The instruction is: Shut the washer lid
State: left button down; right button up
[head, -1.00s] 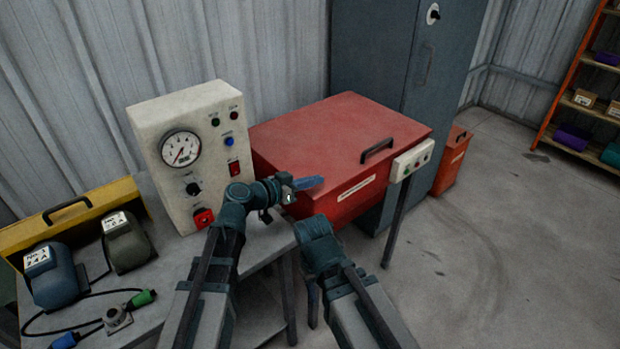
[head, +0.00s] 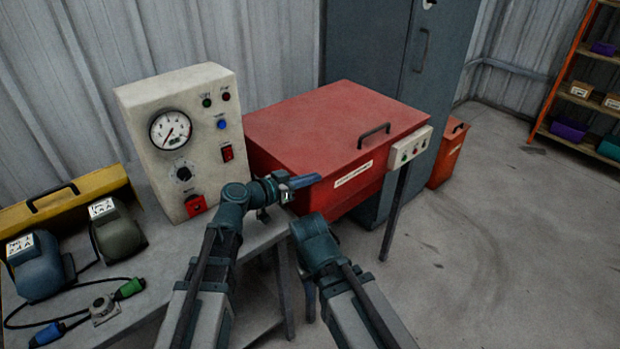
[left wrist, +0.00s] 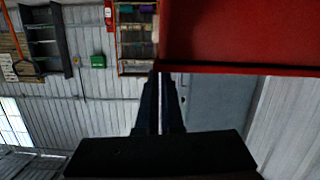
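The washer (head: 350,195) is a red box with a pale label strip on its front, standing behind the bench. Its red lid (head: 325,110) lies down over the top, with a black handle (head: 374,130) near the right edge; no gap shows under it from here. My left gripper (head: 302,182) is in front of the washer's front left, apart from the handle and empty. In the left wrist view its dark fingers (left wrist: 160,105) lie close together, with a red washer surface above. My right arm ends low in front of the washer; its fingers are mostly hidden.
A cream gauge panel (head: 185,140) stands on the grey bench left of the washer, near motors and cables. A switch box (head: 408,147) on a post stands at the washer's front right. A grey cabinet (head: 440,70) is behind. The floor at right is clear.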

pick_arm(q)
jog(key=shift+s+f, duration=0.25)
jog(key=shift+f, duration=0.1)
jog(key=s+a+r+p, duration=0.5)
jog(key=a+r+p, duration=0.2)
jog(key=a, duration=0.1)
jog(key=shift+s, duration=0.1)
